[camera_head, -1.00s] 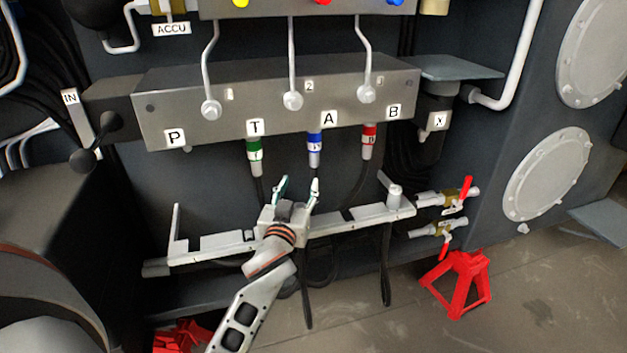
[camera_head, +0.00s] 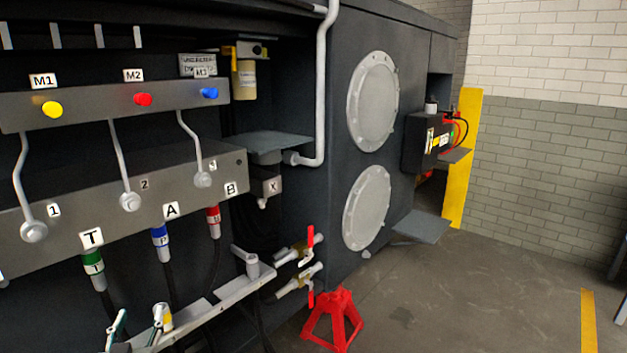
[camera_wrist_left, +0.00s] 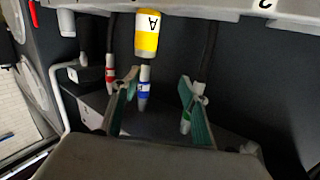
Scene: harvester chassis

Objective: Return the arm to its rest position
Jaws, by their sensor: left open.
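My left gripper (camera_head: 138,324) is at the bottom left of the head view, in front of the pale rail (camera_head: 220,296) below the valve block. Its two fingers are apart with nothing held between them. In the left wrist view my gripper (camera_wrist_left: 160,103) is open, its green-lined fingers spread. A yellow-banded fitting marked A (camera_wrist_left: 147,34) hangs beyond the fingers there. Most of my left arm is out of the head view. My right gripper does not show.
Hoses with green (camera_head: 93,262), blue (camera_head: 160,236) and red (camera_head: 213,217) bands hang under the grey block (camera_head: 120,205). Red-handled valves (camera_head: 309,240) project at the rail's right end. A red stand (camera_head: 332,318) is on the floor. Open floor lies at right.

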